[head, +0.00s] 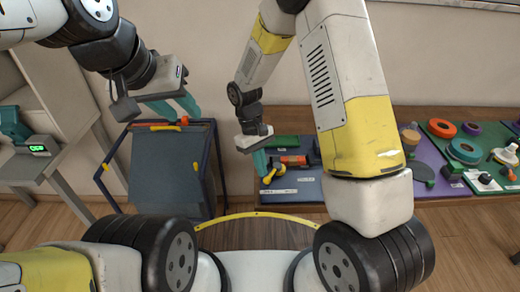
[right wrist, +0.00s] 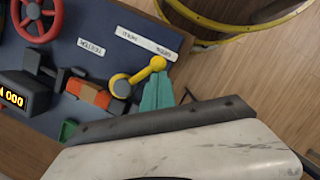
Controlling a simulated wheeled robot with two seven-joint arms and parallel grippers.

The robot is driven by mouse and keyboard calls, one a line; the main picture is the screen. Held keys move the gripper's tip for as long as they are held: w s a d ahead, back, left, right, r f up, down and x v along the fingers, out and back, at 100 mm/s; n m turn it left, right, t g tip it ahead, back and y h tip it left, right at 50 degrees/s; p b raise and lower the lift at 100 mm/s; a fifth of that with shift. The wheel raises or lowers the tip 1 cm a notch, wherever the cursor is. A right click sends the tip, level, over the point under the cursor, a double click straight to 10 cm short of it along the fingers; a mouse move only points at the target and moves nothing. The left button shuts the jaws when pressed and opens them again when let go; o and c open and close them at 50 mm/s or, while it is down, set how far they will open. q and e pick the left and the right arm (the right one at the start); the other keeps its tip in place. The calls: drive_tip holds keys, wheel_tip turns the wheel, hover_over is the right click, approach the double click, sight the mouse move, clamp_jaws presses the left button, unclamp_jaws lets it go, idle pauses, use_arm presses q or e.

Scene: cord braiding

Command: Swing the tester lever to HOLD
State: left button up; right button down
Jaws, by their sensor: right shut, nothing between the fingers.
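The tester lever (right wrist: 138,75) is a yellow arm with a round knob, on a blue board. Its knob lies by the right end of a white label strip (right wrist: 147,43) whose words I cannot read surely. The lever also shows in the head view (head: 274,174). My right gripper (right wrist: 157,94) is shut and empty, its teal fingertips right at the knob; whether they touch it I cannot tell. In the head view my right gripper (head: 260,162) is just above the lever. My left gripper (head: 183,107) hangs over a dark panel, its teal fingers looking apart and empty.
An orange block (right wrist: 88,93) and a dark box with a lit display (right wrist: 24,95) sit beside the lever. A red wheel (right wrist: 37,18) is on the same board. A wooden barrel-like container (right wrist: 225,22) stands beyond the board. A dark panel in a frame (head: 172,170) stands at left.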

sight(270, 178)
drive_tip(key=shift+s, duration=0.15)
drive_tip(key=n, duration=0.1)
drive_tip(key=s+d+n, duration=0.1)
drive_tip(key=n, duration=0.1)
drive_tip(key=shift+s+d+t+h, duration=0.15)
drive_tip(key=shift+t+h, duration=0.15)
drive_tip(key=shift+h, duration=0.1)
drive_tip(key=n, duration=0.1)
drive_tip(key=d+n, duration=0.1)
drive_tip(key=n, duration=0.1)
drive_tip(key=shift+s+d+t, duration=0.15)
drive_tip(key=shift+s+t, duration=0.25)
drive_tip(key=n, duration=0.1)
drive_tip(key=d+n, duration=0.1)
drive_tip(key=n, duration=0.1)
drive_tip(key=d+n+t, duration=0.1)
drive_tip(key=shift+s+d+n+h, duration=0.25)
drive_tip(key=shift+s+n+h, duration=0.05)
drive_tip(key=shift+d, duration=0.45)
